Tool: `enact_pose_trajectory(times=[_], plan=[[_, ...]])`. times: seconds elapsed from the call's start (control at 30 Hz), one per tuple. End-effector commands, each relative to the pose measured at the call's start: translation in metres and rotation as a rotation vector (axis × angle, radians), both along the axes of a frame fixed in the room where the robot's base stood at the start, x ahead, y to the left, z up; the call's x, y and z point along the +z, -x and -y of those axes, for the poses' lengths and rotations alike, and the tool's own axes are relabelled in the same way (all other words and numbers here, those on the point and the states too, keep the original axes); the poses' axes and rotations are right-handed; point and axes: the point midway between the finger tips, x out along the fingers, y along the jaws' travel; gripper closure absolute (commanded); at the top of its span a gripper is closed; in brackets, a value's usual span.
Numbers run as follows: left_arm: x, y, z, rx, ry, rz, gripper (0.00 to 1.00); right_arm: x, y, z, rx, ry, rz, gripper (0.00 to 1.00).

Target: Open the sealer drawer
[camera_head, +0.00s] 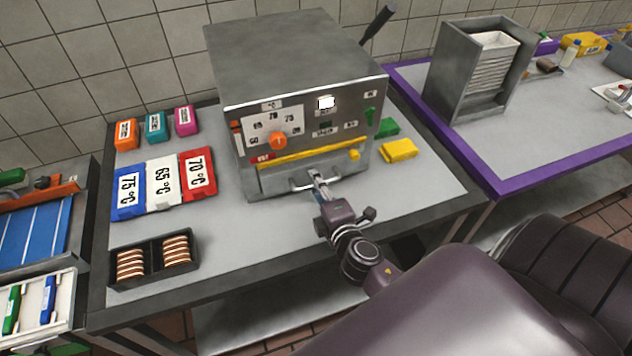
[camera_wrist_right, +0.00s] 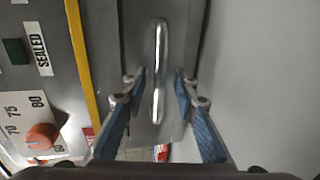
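The grey metal sealer (camera_head: 300,75) stands at the back of the table in the head view. Its drawer (camera_head: 330,172) is at the bottom front, with a metal bar handle (camera_head: 300,184) that also shows in the right wrist view (camera_wrist_right: 160,60). The drawer looks shut. My right gripper (camera_head: 318,180) is at the handle. In the right wrist view its blue-padded fingers (camera_wrist_right: 160,110) are spread apart, one on each side of the handle, with gaps between pads and bar. My left gripper is not in view.
An orange knob (camera_head: 279,141) and yellow strip (camera_head: 305,156) are on the sealer front. Temperature blocks (camera_head: 164,184) and a dark tray (camera_head: 154,261) of sandwich pieces are at left. Yellow (camera_head: 398,150) and green (camera_head: 387,128) blocks lie at right. The table front is clear.

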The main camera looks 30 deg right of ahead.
Motion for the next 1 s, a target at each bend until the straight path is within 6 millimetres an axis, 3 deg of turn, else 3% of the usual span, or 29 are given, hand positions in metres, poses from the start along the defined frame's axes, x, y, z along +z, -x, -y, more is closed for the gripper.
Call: enact_pose_trajectory(times=[0.1, 0.27, 0.5, 1.0], plan=[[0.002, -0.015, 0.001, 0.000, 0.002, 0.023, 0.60, -0.001, -0.002, 0.000, 0.000, 0.000, 0.000, 0.73], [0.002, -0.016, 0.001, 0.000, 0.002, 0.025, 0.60, -0.001, -0.001, 0.000, 0.000, 0.000, 0.000, 0.73], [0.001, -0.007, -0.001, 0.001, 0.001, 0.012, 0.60, -0.001, -0.001, 0.000, 0.000, 0.000, 0.000, 1.00], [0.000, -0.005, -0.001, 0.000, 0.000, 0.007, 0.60, -0.001, -0.001, 0.000, 0.000, 0.000, -0.001, 1.00]])
